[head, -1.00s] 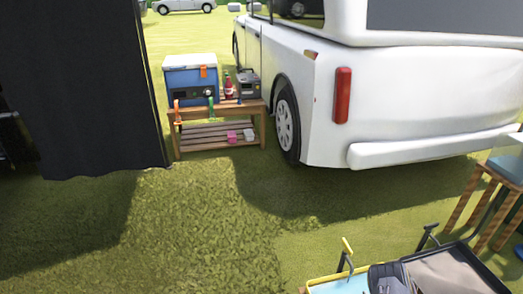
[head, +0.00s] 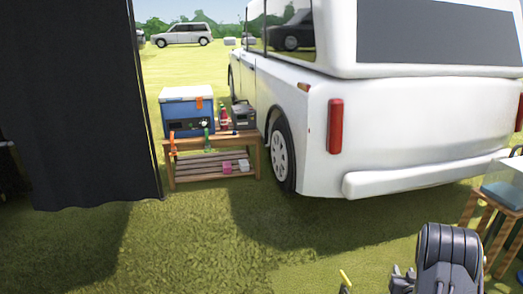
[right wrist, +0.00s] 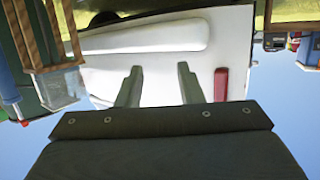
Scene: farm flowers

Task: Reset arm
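My right gripper shows in the right wrist view (right wrist: 159,88). Its two fingers stand apart with nothing between them, and the white vehicle's rear is behind them. In the head view, a dark grey part of my right arm (head: 447,258) stands at the lower right; its fingertips cannot be made out there. My left arm and gripper are not in view.
A white vehicle (head: 420,140) fills the right. A wooden bench (head: 212,160) beside it bears a blue cooler (head: 187,115). A dark curtain (head: 75,100) hangs at left. A wooden stool (head: 480,200) stands at the right edge. Open grass (head: 190,240) lies in front.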

